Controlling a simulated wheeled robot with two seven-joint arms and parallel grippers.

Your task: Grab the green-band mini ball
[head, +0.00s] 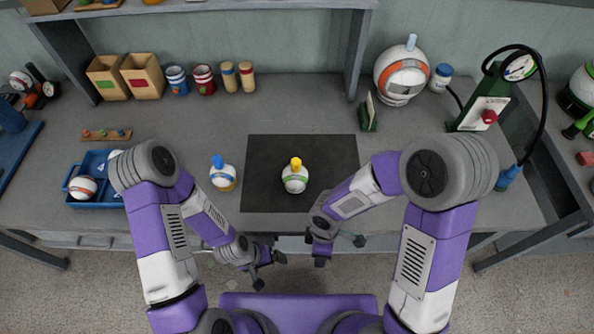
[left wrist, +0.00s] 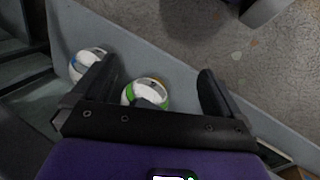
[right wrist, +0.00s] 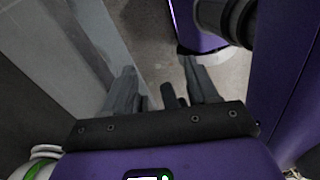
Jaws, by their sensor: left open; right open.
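The green-band mini ball (head: 295,179) is white with a yellow cap and stands on the dark mat (head: 262,150). In the left wrist view the green-band ball (left wrist: 132,94) shows beyond the gripper base, between the open fingers but apart from them. My left gripper (head: 270,270) is open and empty, off the table's front edge, below and left of the ball in the head view. My right gripper (head: 339,250) is open and empty, also off the front edge, below and right of the ball. A white ball with a green band (right wrist: 42,160) is cut off at the right wrist view's lower left.
A blue-capped mini ball (head: 223,177) stands left of the mat. A blue tray (head: 92,204) holds an orange-band ball (head: 82,187). Boxes (head: 143,77), cans (head: 204,81) and a large orange-banded ball (head: 400,75) stand at the back. A gauge pump (head: 490,100) stands right.

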